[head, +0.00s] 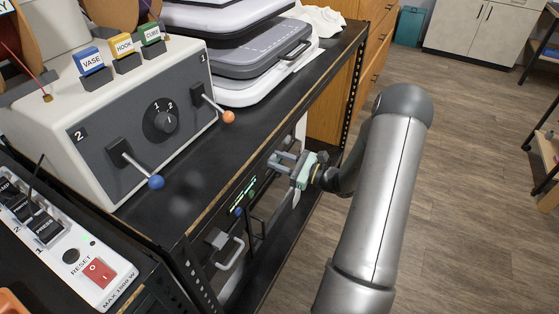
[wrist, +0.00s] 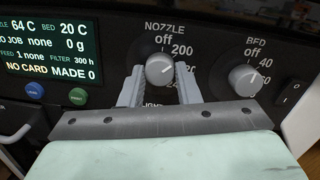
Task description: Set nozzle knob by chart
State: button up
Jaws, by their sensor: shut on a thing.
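The nozzle knob (wrist: 159,69) is a round grey dial on a dark panel in the wrist view. Its scale shows "off" at top and 200 at upper right; lower marks are partly covered by my fingers. Its exact setting is hard to read. My gripper (wrist: 160,84) is shut on the knob, one finger on each side. In the head view my gripper (head: 276,160) reaches the panel under the black bench top, and the knob is hidden. The display (wrist: 48,47) reads 64 C on the left and BED 20 C. No chart is clearly visible.
A similar bed knob (wrist: 244,79) sits right of the nozzle knob, with a rocker switch (wrist: 290,94) beyond. Blue and green buttons lie under the display. A grey control box (head: 150,120) with levers and signs stands on the bench (head: 245,140).

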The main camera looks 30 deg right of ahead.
jog(key=o, duration=1)
jog(key=shift+c, duration=0.2)
jog(key=shift+s+d, duration=0.1)
jog(key=v, duration=1.7)
jog(key=shift+s, duration=0.15)
